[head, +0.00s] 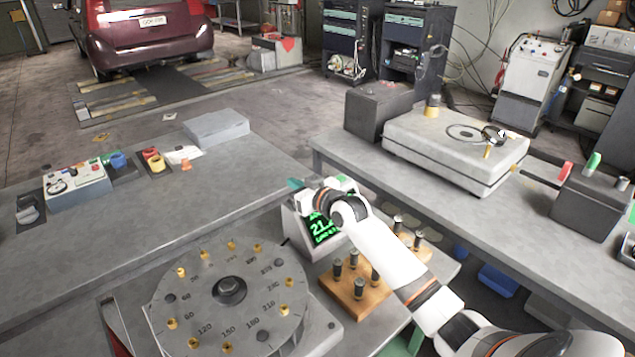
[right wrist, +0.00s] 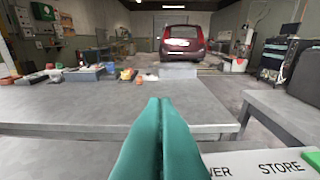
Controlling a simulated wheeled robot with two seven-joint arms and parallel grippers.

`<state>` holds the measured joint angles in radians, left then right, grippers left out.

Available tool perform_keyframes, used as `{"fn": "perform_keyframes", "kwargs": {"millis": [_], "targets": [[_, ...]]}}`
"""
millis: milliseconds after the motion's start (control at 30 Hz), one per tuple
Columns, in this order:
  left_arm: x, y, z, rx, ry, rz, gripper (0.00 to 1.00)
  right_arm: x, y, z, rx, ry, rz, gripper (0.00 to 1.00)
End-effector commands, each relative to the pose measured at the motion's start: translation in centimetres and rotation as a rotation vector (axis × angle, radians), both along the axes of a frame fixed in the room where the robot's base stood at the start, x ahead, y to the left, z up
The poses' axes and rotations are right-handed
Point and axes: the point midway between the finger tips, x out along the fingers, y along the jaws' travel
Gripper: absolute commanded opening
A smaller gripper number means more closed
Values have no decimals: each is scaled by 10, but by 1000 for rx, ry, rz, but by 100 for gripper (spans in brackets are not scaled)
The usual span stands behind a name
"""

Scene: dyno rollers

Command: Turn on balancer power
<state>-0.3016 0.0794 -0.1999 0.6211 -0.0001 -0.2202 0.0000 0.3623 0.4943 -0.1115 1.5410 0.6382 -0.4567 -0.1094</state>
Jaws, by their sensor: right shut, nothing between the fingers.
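The balancer's round plate (head: 185,287) has degree numbers and several brass-coloured fittings around a dark hub. Its display box (head: 322,230) shows green digits beginning "21" and stands behind the plate, partly covered by my right arm. In the right wrist view, its white panel (right wrist: 235,168) reads "WER", cut off by my fingers, and "STORE". A green button (right wrist: 313,158) sits at that view's right edge. My right gripper (head: 295,184) is shut and empty above the display box; its teal fingers (right wrist: 162,105) hide part of the panel. No power switch is clearly visible. My left gripper is out of view.
A wooden block (head: 345,288) with several metal pegs stands beside the balancer. A grey bench (head: 150,195) with a control box (head: 75,185) lies behind left. Another bench (head: 440,190) at right carries a large grey unit (head: 440,160). Floor lies beyond the benches.

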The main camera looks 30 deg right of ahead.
Motion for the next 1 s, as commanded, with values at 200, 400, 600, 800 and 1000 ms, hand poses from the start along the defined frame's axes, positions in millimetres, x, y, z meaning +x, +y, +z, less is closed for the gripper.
{"fn": "perform_keyframes", "kwargs": {"millis": [200, 400, 600, 800, 1000], "targets": [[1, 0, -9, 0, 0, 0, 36, -47, -7, 9, -6, 4, 0, 0], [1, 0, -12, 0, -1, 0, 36, -75, -11, 22, -5, 4, 0, 0], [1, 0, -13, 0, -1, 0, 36, -86, -12, 27, -3, 6, -1, 0], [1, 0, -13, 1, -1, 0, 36, -86, -12, 28, -3, 5, -1, 0], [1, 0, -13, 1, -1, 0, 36, -86, -12, 28, -2, 5, -1, 0]]}}
